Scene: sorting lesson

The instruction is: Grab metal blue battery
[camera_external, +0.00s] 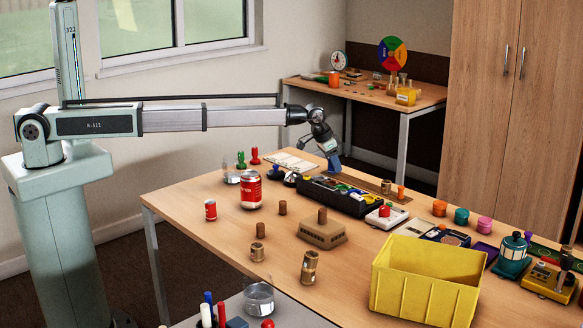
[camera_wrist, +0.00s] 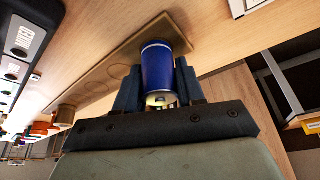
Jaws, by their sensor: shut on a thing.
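The metal blue battery (camera_wrist: 158,68) is a dark blue cylinder with a silvery rim in the wrist view. My gripper (camera_wrist: 156,88) has one finger on each side of it and is shut on it. The battery's far end shows against a thin wooden board (camera_wrist: 112,62); whether it still touches the board I cannot tell. In the external view my gripper (camera_external: 332,158) is low over the far edge of the table, behind the black tray. The battery is hard to tell apart from the fingers there.
A black tray (camera_external: 330,198) with several coloured items lies just in front of my gripper. Red cans (camera_external: 251,192), brown cylinders, and a yellow bin (camera_external: 428,275) stand nearer the front. A second table (camera_external: 365,92) stands behind. The table's front left is fairly clear.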

